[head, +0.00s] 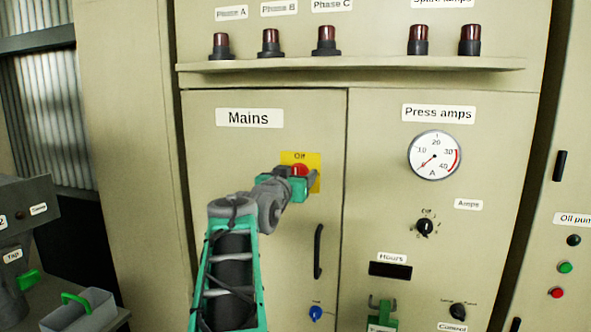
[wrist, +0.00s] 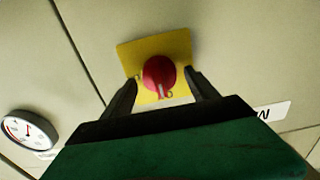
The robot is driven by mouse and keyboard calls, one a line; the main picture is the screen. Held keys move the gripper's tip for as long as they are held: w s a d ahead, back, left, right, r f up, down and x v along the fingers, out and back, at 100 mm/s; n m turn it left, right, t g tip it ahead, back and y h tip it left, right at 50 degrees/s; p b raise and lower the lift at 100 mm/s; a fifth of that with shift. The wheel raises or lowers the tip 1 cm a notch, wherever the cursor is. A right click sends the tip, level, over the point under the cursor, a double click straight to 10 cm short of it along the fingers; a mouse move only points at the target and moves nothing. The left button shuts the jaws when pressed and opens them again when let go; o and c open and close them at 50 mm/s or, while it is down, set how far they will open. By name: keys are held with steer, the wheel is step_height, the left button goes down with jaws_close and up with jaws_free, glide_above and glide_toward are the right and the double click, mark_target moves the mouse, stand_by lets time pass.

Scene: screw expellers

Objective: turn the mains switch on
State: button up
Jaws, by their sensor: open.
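The mains switch is a red rotary knob (head: 299,170) on a yellow plate (head: 315,160), under the "Mains" label (head: 249,118) on the left cabinet door. The word "Off" is readable at the top of the plate. In the wrist view the red knob (wrist: 159,73) shows a pale pointer mark, and the yellow plate (wrist: 130,55) is tilted in the picture. My gripper (wrist: 160,82) is open, with one dark finger on each side of the knob. I cannot tell whether the fingers touch it. In the head view my gripper (head: 298,178) partly covers the knob and plate.
A black door handle (head: 318,251) and a blue knob (head: 315,313) sit below the switch. The "Press amps" gauge (head: 434,155) is on the right-hand panel. A shelf (head: 350,70) with several red lamps juts out above. A grey bin (head: 85,312) stands at lower left.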

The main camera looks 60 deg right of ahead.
steer(key=shift+c, duration=0.3)
jaws_close()
stand_by(0.5)
